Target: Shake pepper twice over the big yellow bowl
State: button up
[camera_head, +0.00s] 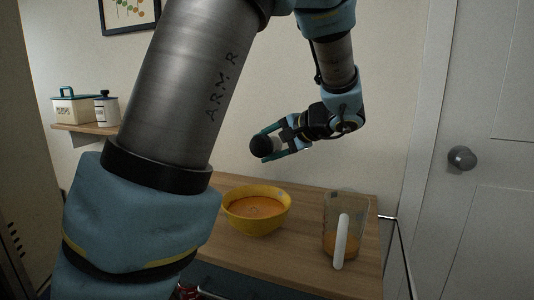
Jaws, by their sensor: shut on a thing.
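The big yellow bowl (285,212) stands upright on the wooden counter and holds an orange liquid. My gripper (270,147) is above the bowl, clear of its rim, and is shut on a dark, round-ended object, which I take to be the pepper shaker (261,147). The shaker lies roughly sideways, with its dark round end toward the left. The rest of the shaker is hidden by the fingers. I cannot tell whether any pepper is on the liquid.
A clear jug (344,206) with a white handle and some orange liquid stands right of the bowl on the counter (290,257). A door (490,200) is at right.

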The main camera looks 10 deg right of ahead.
aim_at(258, 140)
jog(key=shift+s+a+f+n+t+h+b, duration=0.25)
jog(key=shift+s+n+t+b, duration=0.4)
jog(key=shift+b, duration=2.7)
jog(key=shift+s+a+f+n+t+h+b, duration=0.25)
jog(key=shift+n+t+b, duration=0.7)
jog(key=shift+b, duration=2.35)
jog(key=s+n+t+b, duration=0.1)
jog(key=n+b, duration=0.1)
jog(key=b, duration=0.6)
jog(key=s+a+f+n+t+b, duration=0.1)
jog(key=t+b, duration=0.1)
jog(key=b, duration=0.5)
jog(key=shift+s+a+n+y+b, duration=0.15)
jog(key=shift+n+y+b, duration=0.25)
jog(key=shift+r+b, duration=0.1)
jog(key=shift+b, duration=0.2)
jog(key=shift+r, duration=0.15)
jog(key=shift+s+r+p, duration=0.1)
jog(key=shift+r+p, duration=0.85)
jog(key=shift+r, duration=1.2)
